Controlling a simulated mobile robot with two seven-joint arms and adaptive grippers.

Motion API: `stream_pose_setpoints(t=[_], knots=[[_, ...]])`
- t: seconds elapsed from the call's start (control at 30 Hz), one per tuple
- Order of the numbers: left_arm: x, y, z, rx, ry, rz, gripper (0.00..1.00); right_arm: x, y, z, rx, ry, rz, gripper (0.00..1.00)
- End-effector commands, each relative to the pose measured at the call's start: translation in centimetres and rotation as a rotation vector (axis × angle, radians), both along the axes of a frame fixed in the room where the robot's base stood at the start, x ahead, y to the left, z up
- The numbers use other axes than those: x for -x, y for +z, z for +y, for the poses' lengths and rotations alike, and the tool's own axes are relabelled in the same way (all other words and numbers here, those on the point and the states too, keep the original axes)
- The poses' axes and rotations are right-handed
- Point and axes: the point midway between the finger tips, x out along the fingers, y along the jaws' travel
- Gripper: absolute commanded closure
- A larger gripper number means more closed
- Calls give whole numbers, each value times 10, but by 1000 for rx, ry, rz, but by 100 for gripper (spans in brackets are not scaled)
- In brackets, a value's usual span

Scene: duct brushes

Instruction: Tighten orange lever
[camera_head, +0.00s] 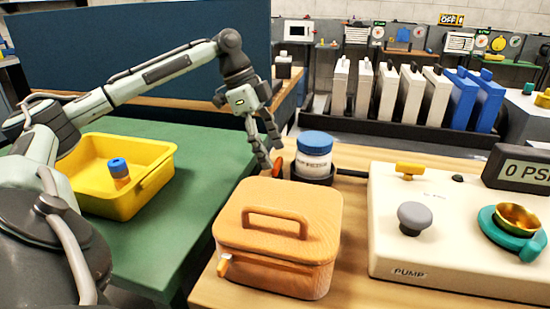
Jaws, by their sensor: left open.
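A small orange lever (277,168) stands at the left side of the dark round holder (314,176), behind the orange box. A white jar with a blue lid (315,146) sits upright in that holder. My left gripper (270,154) points down just above and left of the lever, its fingers apart and empty. Its fingertips are very close to the lever; I cannot tell whether they touch it. My right gripper is not in view.
An orange lidded box (280,237) with a handle stands in front of the holder. A cream pump unit (455,240) with a yellow lever (410,169) and grey knob is at right. A yellow tray (160,185) holds a small blue-capped item (119,173) on the green table.

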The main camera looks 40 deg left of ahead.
Motion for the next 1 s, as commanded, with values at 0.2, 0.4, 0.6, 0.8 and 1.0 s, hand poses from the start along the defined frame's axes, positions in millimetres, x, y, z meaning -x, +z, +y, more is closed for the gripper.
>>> stream_pose_setpoints(t=[0.2,0.4,0.6,0.8,1.0], knots=[[-4,-19,-7,-1,0,0,31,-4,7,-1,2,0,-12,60],[-5,-21,-8,0,0,-1,31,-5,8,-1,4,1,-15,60],[-4,-21,-8,0,0,-1,45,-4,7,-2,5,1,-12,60],[-4,-21,-8,0,0,-1,70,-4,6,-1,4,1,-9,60],[-4,-21,-7,0,3,0,81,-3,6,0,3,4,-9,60]])
